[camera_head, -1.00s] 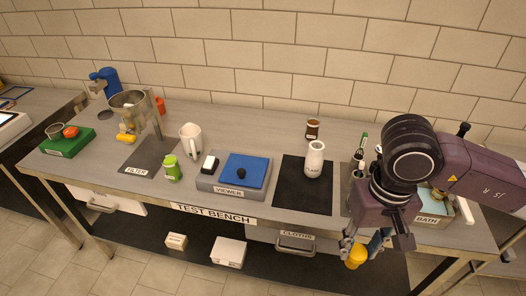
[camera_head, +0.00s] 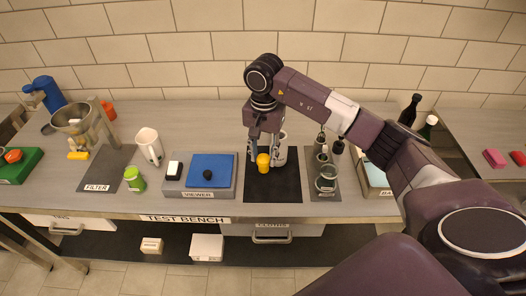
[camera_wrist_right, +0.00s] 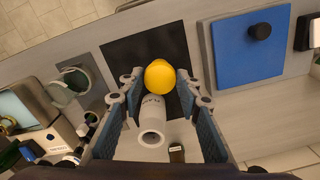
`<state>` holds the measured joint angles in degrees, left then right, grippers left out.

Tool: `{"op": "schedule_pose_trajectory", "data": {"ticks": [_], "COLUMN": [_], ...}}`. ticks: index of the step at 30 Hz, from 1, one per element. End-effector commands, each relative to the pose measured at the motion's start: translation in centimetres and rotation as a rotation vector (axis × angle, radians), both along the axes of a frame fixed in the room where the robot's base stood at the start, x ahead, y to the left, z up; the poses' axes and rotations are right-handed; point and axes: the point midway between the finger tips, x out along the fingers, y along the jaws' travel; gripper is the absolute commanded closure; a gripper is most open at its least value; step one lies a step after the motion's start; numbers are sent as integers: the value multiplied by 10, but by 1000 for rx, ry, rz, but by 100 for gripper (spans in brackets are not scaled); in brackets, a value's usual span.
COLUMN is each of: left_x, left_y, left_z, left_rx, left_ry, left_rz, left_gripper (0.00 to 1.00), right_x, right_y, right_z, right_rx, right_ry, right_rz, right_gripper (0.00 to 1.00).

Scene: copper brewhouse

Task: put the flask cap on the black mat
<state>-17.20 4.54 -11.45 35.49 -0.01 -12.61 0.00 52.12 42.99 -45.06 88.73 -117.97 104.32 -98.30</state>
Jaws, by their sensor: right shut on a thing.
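The yellow flask cap (camera_head: 263,163) is between the fingertips of my right gripper (camera_head: 263,156), which is shut on it. In the right wrist view the cap (camera_wrist_right: 160,75) shows between the two fingers, over the black mat (camera_wrist_right: 122,48). In the head view the cap is in front of the mat's (camera_head: 285,190) left part; whether it touches the mat I cannot tell. The white flask (camera_head: 281,152) stands upright at the back of the mat, partly hidden by the gripper. It also shows in the wrist view (camera_wrist_right: 152,122). My left gripper is not in view.
The grey viewer with its blue pad (camera_head: 211,170) and black knob stands left of the mat. A glass jar (camera_head: 326,180) and several vessels stand close on the right. The front of the mat is bare. A small brown jar (camera_wrist_right: 177,153) stands behind the flask.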

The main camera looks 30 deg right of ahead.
Motion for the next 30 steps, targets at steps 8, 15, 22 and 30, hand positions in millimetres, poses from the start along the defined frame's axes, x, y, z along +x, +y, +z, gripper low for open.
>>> {"op": "schedule_pose_trajectory", "data": {"ticks": [8,15,22,30], "left_x": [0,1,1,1], "left_y": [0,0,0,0], "left_z": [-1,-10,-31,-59], "left_rx": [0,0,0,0], "left_ry": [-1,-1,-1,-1], "left_rz": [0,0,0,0], "left_gripper": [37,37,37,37], "right_x": [0,0,-1,0], "right_y": [1,1,1,1], "right_z": [0,-6,-29,-62], "right_rx": [0,-1,-1,-1], "right_ry": [-1,1,2,1], "right_rz": [2,6,6,5], "right_gripper": [100,100,100,100]}}
